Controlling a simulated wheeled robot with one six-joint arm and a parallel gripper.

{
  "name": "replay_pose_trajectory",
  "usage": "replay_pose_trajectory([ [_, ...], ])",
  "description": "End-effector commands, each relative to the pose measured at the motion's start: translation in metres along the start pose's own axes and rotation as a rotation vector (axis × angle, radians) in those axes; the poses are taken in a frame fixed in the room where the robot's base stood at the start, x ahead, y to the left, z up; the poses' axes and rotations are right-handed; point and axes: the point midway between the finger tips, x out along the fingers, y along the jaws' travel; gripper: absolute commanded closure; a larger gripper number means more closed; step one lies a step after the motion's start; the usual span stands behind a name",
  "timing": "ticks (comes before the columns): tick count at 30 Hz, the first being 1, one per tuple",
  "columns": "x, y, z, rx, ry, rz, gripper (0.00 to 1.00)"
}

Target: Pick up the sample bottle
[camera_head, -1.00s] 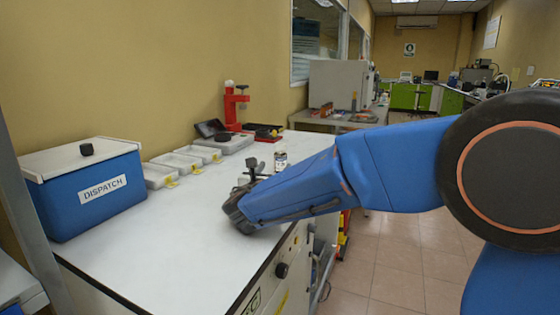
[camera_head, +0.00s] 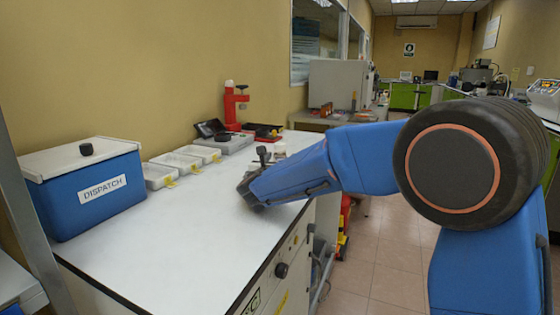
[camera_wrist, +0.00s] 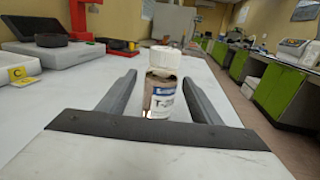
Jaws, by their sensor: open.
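The sample bottle (camera_wrist: 162,84) stands upright on the white bench in the wrist view, with a white cap and a label reading "T-2" and more that I cannot make out. My gripper (camera_wrist: 160,88) is open, with one finger on each side of the bottle's lower part.
A blue DISPATCH box (camera_head: 88,190) stands on the left of the bench (camera_head: 165,255). Several white trays (camera_head: 179,161), a red stand (camera_head: 232,108) and dark-topped devices (camera_head: 212,129) line the wall side. The bench front is clear.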

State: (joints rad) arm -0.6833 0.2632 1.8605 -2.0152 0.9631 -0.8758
Motion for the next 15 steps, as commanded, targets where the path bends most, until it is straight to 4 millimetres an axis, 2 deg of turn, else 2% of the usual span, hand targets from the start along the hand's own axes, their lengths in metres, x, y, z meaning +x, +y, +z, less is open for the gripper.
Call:
replay_pose_trajectory([
  [2, -0.0003, 0.0001, -0.0002, 0.000, 0.000, 0.000, 0.41],
  [3, -0.0004, 0.0001, -0.0002, 0.000, 0.000, 0.000, 0.46],
  [8, -0.0005, 0.0001, -0.0003, 0.000, 0.000, 0.000, 0.84],
  [9, -0.0006, 0.0001, -0.0003, 0.000, 0.000, 0.000, 0.88],
  [11, -0.0006, 0.0001, -0.0001, 0.000, 0.000, 0.000, 0.92],
  [15, -0.0006, 0.0001, -0.0001, 0.000, 0.000, 0.000, 0.92],
])
